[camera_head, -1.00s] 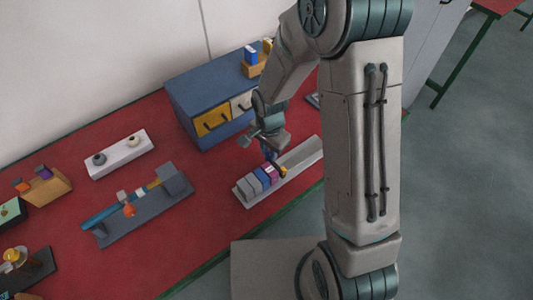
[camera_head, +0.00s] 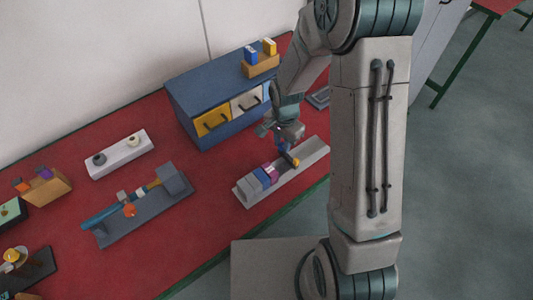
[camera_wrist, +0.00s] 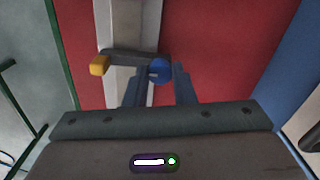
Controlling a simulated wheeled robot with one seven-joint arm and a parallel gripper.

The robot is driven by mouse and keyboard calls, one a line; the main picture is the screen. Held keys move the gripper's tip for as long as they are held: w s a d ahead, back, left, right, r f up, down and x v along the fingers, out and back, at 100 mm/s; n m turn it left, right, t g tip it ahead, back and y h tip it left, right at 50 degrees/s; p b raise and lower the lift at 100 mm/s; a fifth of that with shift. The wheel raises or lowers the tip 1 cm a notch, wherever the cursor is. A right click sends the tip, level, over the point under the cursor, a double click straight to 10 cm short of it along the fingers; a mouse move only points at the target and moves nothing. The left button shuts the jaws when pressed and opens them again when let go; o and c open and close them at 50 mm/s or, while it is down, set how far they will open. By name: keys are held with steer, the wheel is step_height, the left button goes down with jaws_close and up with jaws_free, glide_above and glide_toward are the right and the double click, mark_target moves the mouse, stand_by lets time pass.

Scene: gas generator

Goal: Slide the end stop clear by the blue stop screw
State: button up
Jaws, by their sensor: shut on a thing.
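The blue stop screw (camera_wrist: 160,70) is a round knob between my gripper's (camera_wrist: 160,78) fingertips in the wrist view. My gripper is shut on it. The end stop (camera_wrist: 130,57) is a dark bar across the pale rail (camera_wrist: 126,22), with an orange-yellow tip (camera_wrist: 99,65) at its left end. In the head view my gripper (camera_head: 281,143) is above the rail (camera_head: 312,153), with the orange tip (camera_head: 295,161) just below it. The screw is mostly hidden there. Several blocks, with a magenta one (camera_head: 271,170) nearest the stop, sit at the rail's lower-left end.
A blue cabinet (camera_head: 185,88) with yellow and white drawers stands behind the rail. A grey fixture (camera_head: 150,210) lies left of it on the red table (camera_head: 220,235). The rail's upper-right stretch is clear.

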steer(key=shift+w+d, duration=0.5)
steer(key=shift+d, duration=0.2)
steer(key=shift+w+d, duration=0.5)
steer(key=shift+d, duration=0.15)
steer(key=o, duration=0.9)
steer(key=shift+c, duration=0.2)
steer(key=shift+r, duration=0.1)
step_height(320, 180, up, 7)
steer(key=p, duration=0.4)
steer(key=shift+s, duration=0.1)
steer(key=s+d+r+n+t, duration=0.1)
steer(key=s+r+n, duration=0.1)
steer(key=s+r, duration=0.35)
steer(key=s+d+r+n+t, duration=0.1)
steer(key=s+d+r+n, duration=0.1)
steer(key=r, duration=0.7)
steer(key=s+d+r+n+t, duration=0.1)
steer(key=s+r+n, duration=0.4)
steer(key=s, duration=0.6)
steer(key=shift+d+r+t, duration=0.2)
steer(key=shift+r+t, duration=0.2)
steer(key=shift+r, duration=0.55)
